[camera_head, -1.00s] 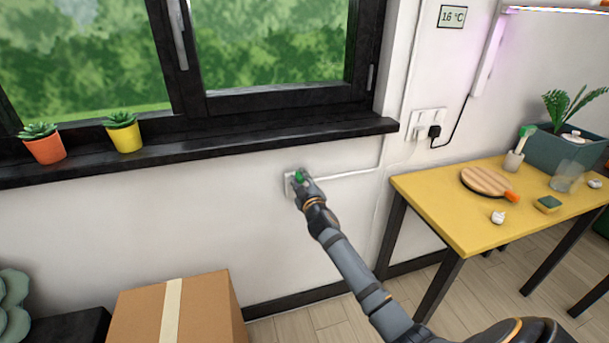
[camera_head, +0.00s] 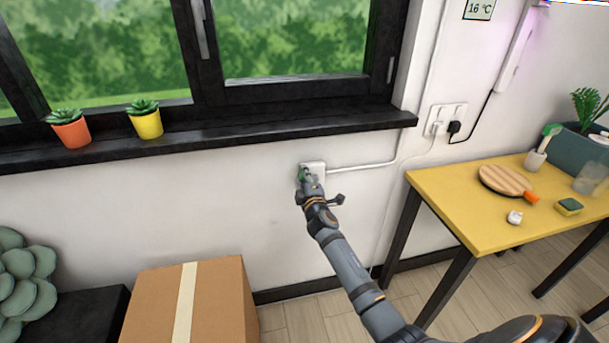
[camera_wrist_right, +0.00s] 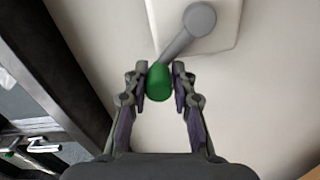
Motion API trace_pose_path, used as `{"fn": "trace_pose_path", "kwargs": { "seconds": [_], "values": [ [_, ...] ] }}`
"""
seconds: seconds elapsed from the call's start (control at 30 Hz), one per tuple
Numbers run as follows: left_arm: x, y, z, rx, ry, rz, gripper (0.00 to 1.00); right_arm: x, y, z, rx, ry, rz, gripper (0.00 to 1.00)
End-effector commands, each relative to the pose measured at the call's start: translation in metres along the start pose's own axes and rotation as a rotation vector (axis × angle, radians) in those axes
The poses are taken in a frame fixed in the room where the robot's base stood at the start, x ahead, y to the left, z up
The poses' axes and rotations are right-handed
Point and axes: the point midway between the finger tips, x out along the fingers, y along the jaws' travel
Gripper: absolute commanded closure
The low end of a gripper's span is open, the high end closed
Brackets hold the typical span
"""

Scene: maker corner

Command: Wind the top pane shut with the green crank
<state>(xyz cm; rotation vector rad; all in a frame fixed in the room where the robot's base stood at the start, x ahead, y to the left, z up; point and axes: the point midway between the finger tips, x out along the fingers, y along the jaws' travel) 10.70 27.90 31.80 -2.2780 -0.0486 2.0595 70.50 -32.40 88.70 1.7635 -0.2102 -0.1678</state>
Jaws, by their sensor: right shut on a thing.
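The green crank knob (camera_wrist_right: 158,83) shows in the right wrist view, at the end of a grey crank arm (camera_wrist_right: 184,38) on a white wall plate (camera_wrist_right: 226,22). My right gripper (camera_wrist_right: 159,86) is shut on the knob, with one finger on each side. In the head view the right gripper (camera_head: 308,180) is at the white crank box (camera_head: 317,168) below the window sill, and only a bit of green shows past it. The window pane (camera_head: 293,38) above is only partly in view, and its top is cut off. My left gripper is not in view.
The black sill (camera_head: 210,137) runs above the crank and carries an orange pot (camera_head: 71,133) and a yellow pot (camera_head: 147,124). A cardboard box (camera_head: 228,300) stands below left. A yellow table (camera_head: 455,205) stands at right. The wall around the crank is clear.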

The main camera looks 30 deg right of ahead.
Motion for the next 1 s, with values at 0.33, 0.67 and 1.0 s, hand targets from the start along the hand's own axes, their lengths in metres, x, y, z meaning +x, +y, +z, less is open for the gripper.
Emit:
{"fn": "trace_pose_path", "kwargs": {
  "seconds": [0.33,0.67,1.0],
  "values": [
    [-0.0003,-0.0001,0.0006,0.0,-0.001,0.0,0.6,0.0009,0.0024,0.0009,-0.029,-0.004,0.005,1.0],
    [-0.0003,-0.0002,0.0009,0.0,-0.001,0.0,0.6,0.001,0.003,0.0003,-0.026,-0.002,0.006,0.56],
    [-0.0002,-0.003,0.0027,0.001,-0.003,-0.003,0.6,-0.0018,0.0006,-0.0004,-0.021,0.0,0.003,0.53]
  ]
}}
